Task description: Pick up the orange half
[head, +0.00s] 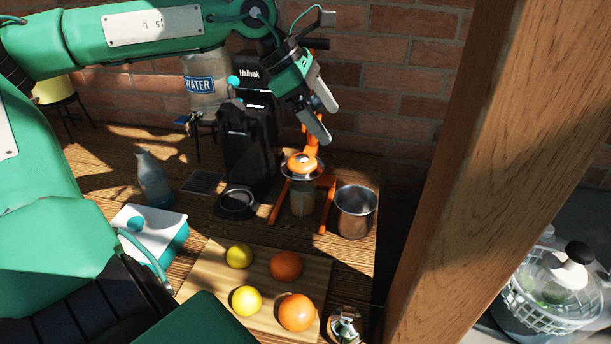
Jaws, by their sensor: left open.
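An orange half (302,163) sits on top of the orange-framed juicer (329,188), over a glass (302,203). My left gripper (326,123) comes in from the upper left with its two grey fingers apart and nothing between them. In the picture its lower fingertip is just above and right of the orange half; I cannot tell the exact gap in depth. My right gripper is not in view.
A cutting board (205,270) holds two yellow lemons (240,256) and two whole oranges (286,265). A metal cup (355,211) stands right of the juicer. A black coffee machine (252,140) stands left of it. A wooden post (490,150) rises at the right.

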